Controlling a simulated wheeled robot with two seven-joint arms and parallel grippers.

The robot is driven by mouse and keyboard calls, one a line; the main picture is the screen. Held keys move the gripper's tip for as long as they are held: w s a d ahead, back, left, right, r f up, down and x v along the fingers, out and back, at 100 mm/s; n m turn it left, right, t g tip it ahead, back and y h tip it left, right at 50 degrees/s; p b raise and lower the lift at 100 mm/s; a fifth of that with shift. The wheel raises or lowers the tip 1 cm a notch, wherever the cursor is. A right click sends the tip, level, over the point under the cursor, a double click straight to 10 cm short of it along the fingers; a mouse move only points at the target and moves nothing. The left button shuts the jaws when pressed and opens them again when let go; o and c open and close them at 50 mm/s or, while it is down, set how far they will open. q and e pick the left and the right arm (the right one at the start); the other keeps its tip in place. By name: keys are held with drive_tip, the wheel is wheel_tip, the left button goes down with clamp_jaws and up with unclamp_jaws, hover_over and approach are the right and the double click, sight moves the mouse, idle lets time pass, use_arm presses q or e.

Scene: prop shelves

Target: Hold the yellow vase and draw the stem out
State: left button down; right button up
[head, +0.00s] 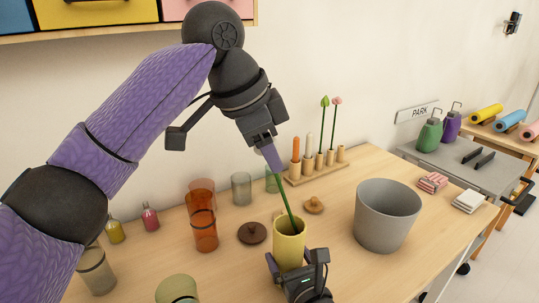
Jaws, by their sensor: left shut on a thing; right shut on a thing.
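The yellow vase (288,250) stands on the wooden table. A long green stem (283,200) leans out of its mouth toward the upper left, with its lower end hidden inside the vase. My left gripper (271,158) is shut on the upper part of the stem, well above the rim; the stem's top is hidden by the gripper. My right gripper (297,264) is at the front of the vase, low down, shut on its body, and hides its lower part.
A grey bin (387,216) stands to the right of the vase. Orange tumblers (202,220), a dark lid (252,232) and a wooden lid (314,205) lie around the vase. A rack (318,170) with sticks and flower stems stands behind. The table's right front is clear.

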use_arm(q)
drive_tip(key=shift+r, duration=3.55)
use_arm(e)
drive_tip(key=o, duration=0.8)
